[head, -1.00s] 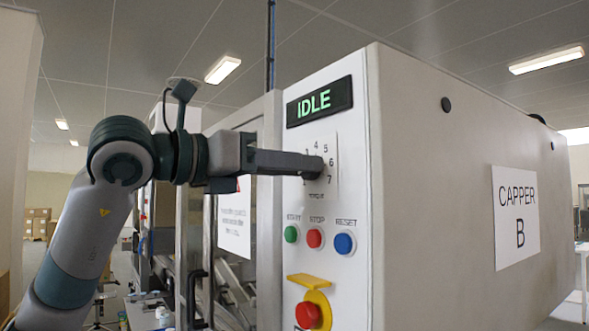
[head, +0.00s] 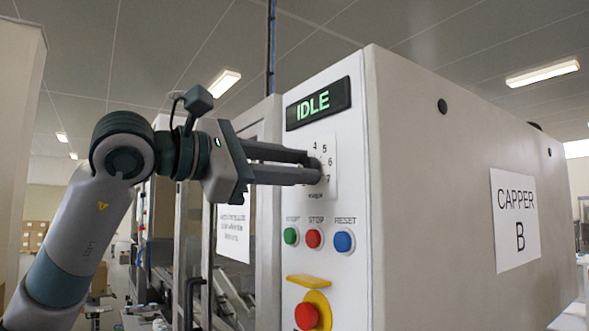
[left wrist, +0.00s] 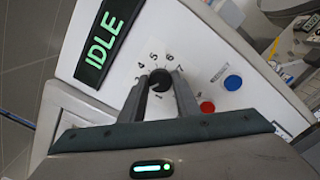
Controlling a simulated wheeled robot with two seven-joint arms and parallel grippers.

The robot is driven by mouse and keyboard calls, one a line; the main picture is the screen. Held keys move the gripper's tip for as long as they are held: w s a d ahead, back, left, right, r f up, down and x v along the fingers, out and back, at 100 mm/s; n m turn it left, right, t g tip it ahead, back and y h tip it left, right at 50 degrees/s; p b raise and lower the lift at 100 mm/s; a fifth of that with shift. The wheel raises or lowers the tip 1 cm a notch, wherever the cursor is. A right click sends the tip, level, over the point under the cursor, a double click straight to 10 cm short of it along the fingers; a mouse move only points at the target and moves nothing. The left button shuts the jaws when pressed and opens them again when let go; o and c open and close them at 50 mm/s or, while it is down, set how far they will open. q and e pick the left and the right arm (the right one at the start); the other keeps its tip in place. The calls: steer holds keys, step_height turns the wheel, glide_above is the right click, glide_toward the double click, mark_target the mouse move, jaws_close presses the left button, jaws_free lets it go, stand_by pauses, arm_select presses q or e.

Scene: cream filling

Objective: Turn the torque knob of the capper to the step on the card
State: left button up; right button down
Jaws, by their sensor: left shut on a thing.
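The torque knob (left wrist: 160,79) is a small dark round knob on a white dial plate (head: 327,185) with numbers around it. My left gripper (head: 314,168) reaches it from the left and its two fingers are closed on the knob's sides. In the left wrist view the fingertips (left wrist: 160,88) stand on either side of the knob. The fingers hide part of the scale, and I cannot tell which number the knob points to. The capper (head: 450,130) is a large pale cabinet labelled "CAPPER B". The step card is not recognisable in view. My right gripper is not in view.
A display (head: 319,104) above the dial reads IDLE. Below are green (head: 291,236), red (head: 313,239) and blue (head: 344,242) buttons, and a red emergency stop (head: 306,316) under a yellow guard (head: 308,281). A framed glass-doored section with a handle stands left of the panel.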

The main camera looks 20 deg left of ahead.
arm_select(q)
steer(key=m, duration=0.4)
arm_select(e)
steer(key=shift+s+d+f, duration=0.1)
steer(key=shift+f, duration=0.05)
arm_select(q)
steer(key=shift+f, duration=0.1)
stand_by(0.3)
steer(key=o, duration=1)
steer(key=shift+o, duration=0.2)
steer(key=shift+s, duration=0.1)
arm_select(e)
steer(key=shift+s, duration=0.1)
arm_select(q)
steer(key=b+v, duration=0.3)
steer(key=v, duration=1.4)
steer(key=shift+b, duration=0.35)
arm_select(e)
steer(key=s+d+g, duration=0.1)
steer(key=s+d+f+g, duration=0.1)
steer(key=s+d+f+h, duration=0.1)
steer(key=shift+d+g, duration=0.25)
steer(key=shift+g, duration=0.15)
arm_select(q)
steer(key=shift+s+a, duration=0.1)
steer(key=shift+a, duration=0.05)
